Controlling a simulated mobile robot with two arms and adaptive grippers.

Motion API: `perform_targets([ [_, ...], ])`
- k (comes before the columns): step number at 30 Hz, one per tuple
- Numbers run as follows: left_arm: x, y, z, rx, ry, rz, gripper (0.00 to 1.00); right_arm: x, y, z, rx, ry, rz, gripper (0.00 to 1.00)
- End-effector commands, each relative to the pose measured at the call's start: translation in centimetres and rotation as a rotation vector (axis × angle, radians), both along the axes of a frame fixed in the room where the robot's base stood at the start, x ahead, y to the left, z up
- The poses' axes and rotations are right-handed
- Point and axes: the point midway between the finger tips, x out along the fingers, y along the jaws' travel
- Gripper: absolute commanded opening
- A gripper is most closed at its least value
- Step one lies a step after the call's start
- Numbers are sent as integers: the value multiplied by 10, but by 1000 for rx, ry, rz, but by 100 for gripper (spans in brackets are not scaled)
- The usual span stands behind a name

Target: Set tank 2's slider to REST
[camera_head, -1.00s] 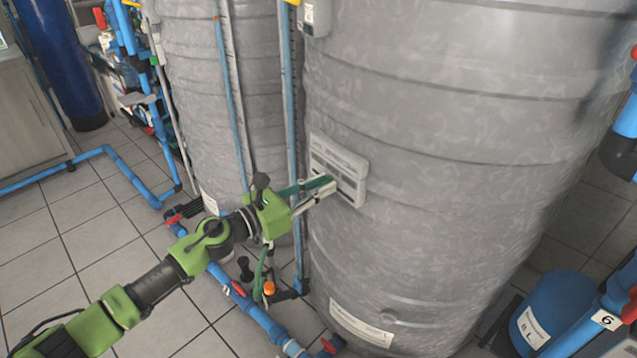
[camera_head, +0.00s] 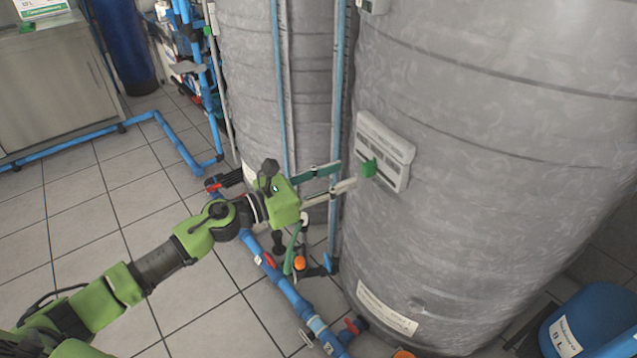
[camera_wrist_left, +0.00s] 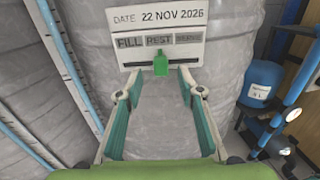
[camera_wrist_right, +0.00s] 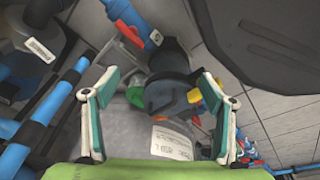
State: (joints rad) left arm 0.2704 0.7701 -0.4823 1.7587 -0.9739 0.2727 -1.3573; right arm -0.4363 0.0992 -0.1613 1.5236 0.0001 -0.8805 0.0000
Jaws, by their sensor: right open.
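A white panel (camera_head: 394,150) is on the large grey tank (camera_head: 480,150). The left wrist view shows its date, 22 NOV 2026, and labels for FILL, REST and a third, blurred one. The green slider (camera_wrist_left: 161,62) sits in the dark slot under the REST label; it also shows in the head view (camera_head: 369,168). No tank number is legible. My left gripper (camera_head: 347,175) is open, its fingers apart and just short of the slider, holding nothing. My right gripper (camera_wrist_right: 161,75) is open and appears empty, outside the head view.
A second grey tank (camera_head: 275,85) stands left of the first. Blue pipes with red valve handles (camera_head: 355,326) run along the floor near my left arm. A blue canister (camera_head: 590,325) is at lower right. Tiled floor (camera_head: 110,205) is open at left.

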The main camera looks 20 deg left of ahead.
Motion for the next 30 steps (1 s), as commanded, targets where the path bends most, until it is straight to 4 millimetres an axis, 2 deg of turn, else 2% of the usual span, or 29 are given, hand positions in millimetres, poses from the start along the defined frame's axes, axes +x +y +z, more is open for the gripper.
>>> perform_targets([
  [6,-25,23,-1,0,3,1,35,0,0,0,0,0,0,76],
  [12,-36,33,0,-1,1,0,35,0,0,0,-1,0,0,76],
  [30,-37,34,1,-21,8,9,35,1,0,2,0,-2,0,76],
])
